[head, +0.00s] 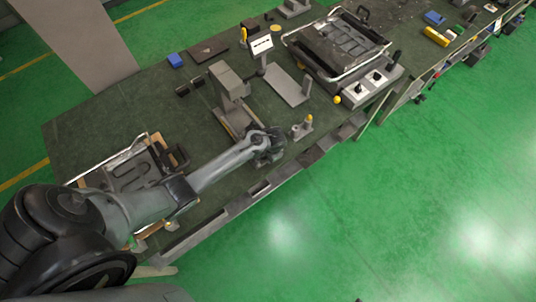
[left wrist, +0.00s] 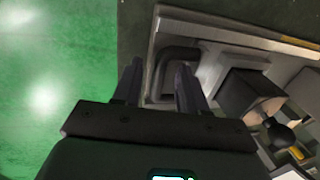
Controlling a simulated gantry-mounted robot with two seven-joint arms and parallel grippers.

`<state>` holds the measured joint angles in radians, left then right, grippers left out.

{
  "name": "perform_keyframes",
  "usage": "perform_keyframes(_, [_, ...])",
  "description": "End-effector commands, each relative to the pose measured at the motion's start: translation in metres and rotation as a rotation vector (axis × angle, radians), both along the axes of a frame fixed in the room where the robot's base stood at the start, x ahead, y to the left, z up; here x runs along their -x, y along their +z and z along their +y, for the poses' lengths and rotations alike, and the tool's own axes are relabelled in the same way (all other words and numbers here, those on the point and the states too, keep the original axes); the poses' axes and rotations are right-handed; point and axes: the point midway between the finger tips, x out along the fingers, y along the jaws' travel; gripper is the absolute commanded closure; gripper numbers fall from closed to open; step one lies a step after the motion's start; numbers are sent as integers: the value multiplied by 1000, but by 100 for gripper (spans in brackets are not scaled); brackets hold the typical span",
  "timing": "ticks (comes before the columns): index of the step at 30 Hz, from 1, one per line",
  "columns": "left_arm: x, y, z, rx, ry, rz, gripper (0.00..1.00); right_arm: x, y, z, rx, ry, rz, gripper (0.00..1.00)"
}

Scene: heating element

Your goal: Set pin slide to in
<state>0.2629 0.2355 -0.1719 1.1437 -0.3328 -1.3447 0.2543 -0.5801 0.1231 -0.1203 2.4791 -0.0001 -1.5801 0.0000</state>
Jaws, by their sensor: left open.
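My left gripper (head: 270,150) is at the front edge of the green workbench, beside the foot of a grey upright fixture (head: 229,82). In the left wrist view its two dark fingers (left wrist: 158,78) are apart with nothing gripped. A dark bent bar (left wrist: 182,54) on a pale metal base (left wrist: 225,42) lies just beyond and partly behind the right finger. It may be the pin slide's handle; I cannot tell for sure. Whether the fingers touch it is unclear. A black block (left wrist: 248,96) and a round black knob (left wrist: 279,132) sit to its right. My right gripper is not in view.
A small grey stand with a yellow-orange top (head: 304,126) is right of the gripper. A framed heating element unit (head: 338,45) stands farther right. Another framed tray (head: 125,170) lies left, partly behind my arm. Open green floor (head: 370,220) is in front of the bench.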

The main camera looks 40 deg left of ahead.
Motion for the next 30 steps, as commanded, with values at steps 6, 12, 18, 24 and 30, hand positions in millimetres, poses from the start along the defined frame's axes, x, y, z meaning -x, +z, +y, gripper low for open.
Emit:
perform_keyframes(6, [0, 0, 0, 0, 0, 0, 75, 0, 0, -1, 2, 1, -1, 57])
perform_keyframes(12, [0, 0, 0, 0, 0, 0, 100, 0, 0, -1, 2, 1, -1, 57])
perform_keyframes(18, [0, 0, 0, 0, 0, 0, 100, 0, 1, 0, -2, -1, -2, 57])
perform_keyframes(24, [-1, 1, 8, -1, 1, 1, 100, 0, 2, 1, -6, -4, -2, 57])
perform_keyframes(30, [-7, 1, 40, -2, 3, 1, 100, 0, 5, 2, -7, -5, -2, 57])
